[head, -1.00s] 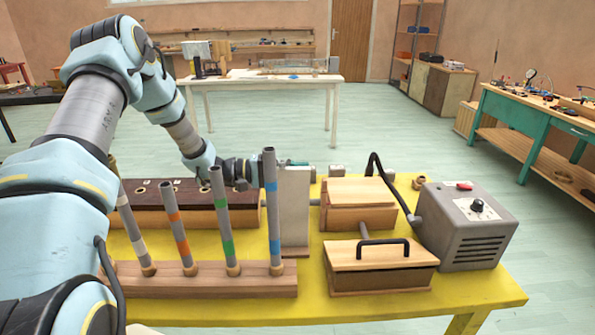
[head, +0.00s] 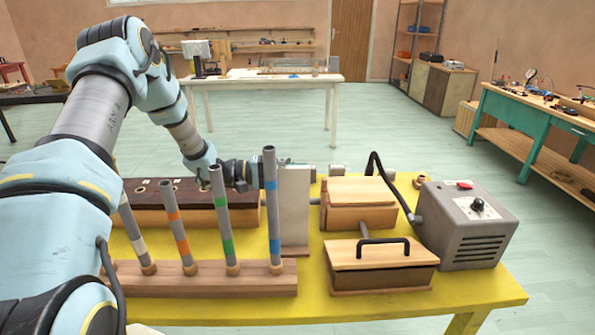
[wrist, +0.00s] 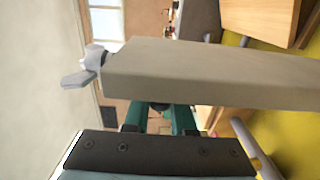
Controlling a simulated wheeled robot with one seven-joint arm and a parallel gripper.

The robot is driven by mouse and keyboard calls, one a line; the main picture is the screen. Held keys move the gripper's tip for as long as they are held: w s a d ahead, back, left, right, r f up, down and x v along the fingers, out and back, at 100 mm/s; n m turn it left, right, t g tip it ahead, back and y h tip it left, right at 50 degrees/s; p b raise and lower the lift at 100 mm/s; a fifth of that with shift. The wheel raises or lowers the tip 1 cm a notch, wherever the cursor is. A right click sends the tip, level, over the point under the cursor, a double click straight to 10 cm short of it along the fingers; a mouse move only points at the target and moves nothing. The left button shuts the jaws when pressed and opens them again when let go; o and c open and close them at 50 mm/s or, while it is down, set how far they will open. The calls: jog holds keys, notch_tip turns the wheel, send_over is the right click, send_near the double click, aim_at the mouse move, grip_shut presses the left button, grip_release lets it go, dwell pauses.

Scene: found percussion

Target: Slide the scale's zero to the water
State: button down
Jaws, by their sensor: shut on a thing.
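A pale grey upright panel (head: 294,205) stands on the yellow table on a wooden foot. In the wrist view the panel (wrist: 210,75) crosses the picture as a long slab, with a grey wing knob (wrist: 84,70) at its left end. My gripper (head: 297,163) is at the panel's top. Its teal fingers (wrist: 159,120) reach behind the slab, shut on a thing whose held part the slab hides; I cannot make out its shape. The scale's markings, its zero and the water level do not show in either view.
A rack of several banded tubes (head: 222,220) stands in front of my forearm. A dark-topped wooden block (head: 150,210) lies behind it. Wooden boxes (head: 380,255) and a grey blower unit (head: 468,225) with a black hose fill the right side. The table's front right edge is clear.

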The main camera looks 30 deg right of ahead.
jog(key=c, duration=0.8)
grip_release()
jog(key=shift+o, duration=0.2)
jog(key=b+v, duration=0.4)
jog(key=v, duration=0.6)
jog(key=shift+w+a, duration=0.2)
jog(key=shift+a, duration=0.15)
jog(key=shift+r, duration=0.2)
